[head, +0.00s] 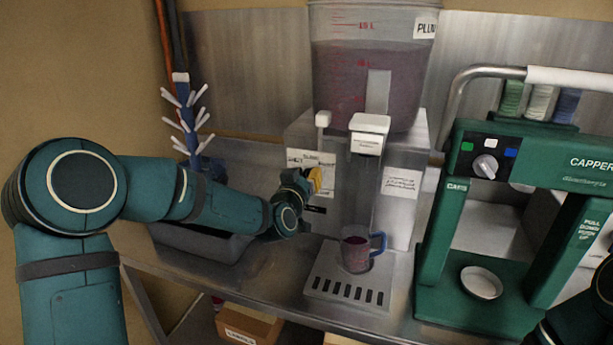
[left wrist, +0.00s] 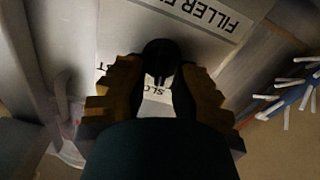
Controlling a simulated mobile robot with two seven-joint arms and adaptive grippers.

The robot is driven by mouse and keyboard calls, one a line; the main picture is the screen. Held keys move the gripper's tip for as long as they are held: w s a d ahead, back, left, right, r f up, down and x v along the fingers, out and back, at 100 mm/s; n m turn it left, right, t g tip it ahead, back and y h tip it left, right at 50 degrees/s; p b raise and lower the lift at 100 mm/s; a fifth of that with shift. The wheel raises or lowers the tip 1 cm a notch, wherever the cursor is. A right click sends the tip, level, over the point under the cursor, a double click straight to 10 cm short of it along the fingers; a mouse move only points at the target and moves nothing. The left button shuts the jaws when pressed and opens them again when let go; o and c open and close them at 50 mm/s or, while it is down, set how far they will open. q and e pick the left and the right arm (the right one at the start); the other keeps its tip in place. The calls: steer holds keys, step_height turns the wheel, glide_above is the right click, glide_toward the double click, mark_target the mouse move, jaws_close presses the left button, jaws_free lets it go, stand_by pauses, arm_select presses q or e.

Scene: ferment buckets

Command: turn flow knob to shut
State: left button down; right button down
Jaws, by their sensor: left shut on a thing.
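The flow knob (left wrist: 158,58) is a dark round knob on the grey front panel of the filler, with a pale label behind it in the left wrist view. My left gripper (left wrist: 157,85) has its yellow fingers on both sides of the knob, shut on it. In the head view my left gripper (head: 312,181) is at the left part of the filler's front (head: 347,205), and the knob is hidden behind it. The knob's turn angle is hard to read. My right gripper does not show; only a dark part of my right arm is at the lower right corner.
A mug (head: 356,252) with dark red liquid stands on the slotted drip tray (head: 325,284) under the spout. A bucket (head: 368,70) of purple liquid sits above. The green capper (head: 470,290) is at right, a blue bottle tree (head: 188,125) and grey tub (head: 195,240) at left.

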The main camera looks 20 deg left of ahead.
arm_select(q)
steer(key=n, duration=0.6)
steer(key=shift+a+n, duration=0.3)
steer(key=shift+r, duration=0.1)
stand_by(0.4)
steer(key=c, duration=0.7)
jaws_free()
steer(key=shift+w, duration=0.15)
steer(key=shift+o, duration=0.5)
steer(key=shift+f, duration=0.2)
steer(key=s, duration=1.2)
steer(key=shift+a, duration=0.15)
